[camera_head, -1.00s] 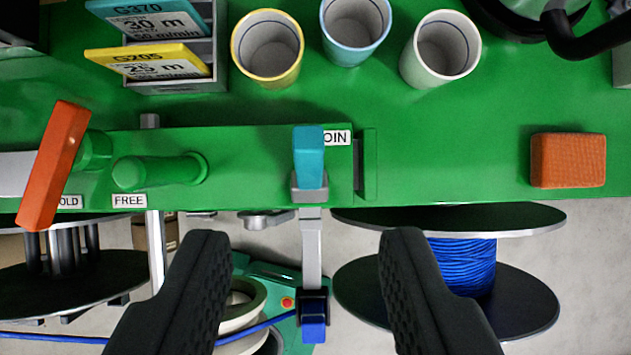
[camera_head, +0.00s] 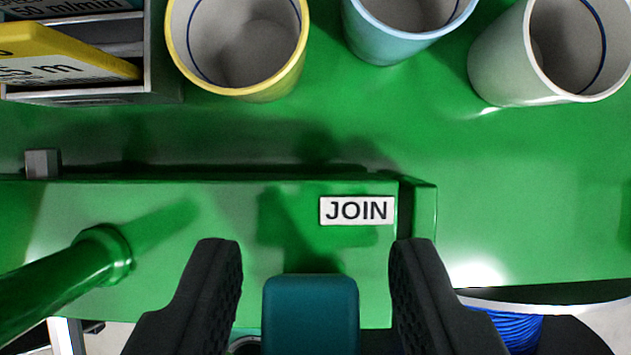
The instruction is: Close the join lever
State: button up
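The join lever's teal handle (camera_head: 310,316) stands at the bottom middle of the view, below the white JOIN label (camera_head: 356,211) on the green panel. My gripper (camera_head: 315,258) is open, with one black finger on each side of the handle. A narrow gap shows between the handle and each finger, so it does not look gripped. The lever's lower part and pivot are hidden behind the handle and below the frame edge.
Yellow-rimmed (camera_head: 238,45), blue (camera_head: 405,28) and grey (camera_head: 548,50) cups stand at the top. A green peg (camera_head: 70,275) sticks out at the left. A card rack (camera_head: 100,95) is at top left. A blue cable spool (camera_head: 510,327) shows below the panel. Green surface at right is clear.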

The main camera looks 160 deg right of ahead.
jog(key=shift+x, duration=1.2)
